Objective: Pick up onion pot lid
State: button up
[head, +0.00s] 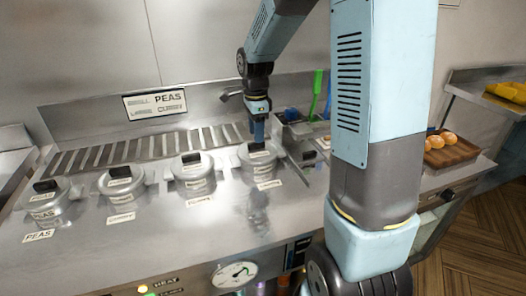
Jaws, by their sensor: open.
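Several silver pots with grey lids and black handles stand in a row on the steel range. The leftmost lid (45,193) is on a pot marked PEAS. The labels on the others are too small to read surely, so I cannot tell by text which is the onion pot. My gripper (257,140) points down at the black handle of the rightmost pot's lid (243,156). It is open, with its tips at or just above the handle; contact cannot be told. The lid sits on its pot.
The second lid (120,181) and third lid (192,164) stand left of my gripper. A slatted vent (130,150) and a sign (155,103) are behind. Green-handled utensils (316,92) and a brown tray (455,152) with orange-brown round items are at right.

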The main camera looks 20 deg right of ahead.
aim_at(257, 149)
jog(key=shift+f, duration=1.7)
jog(key=shift+c, duration=0.4)
grip_shut()
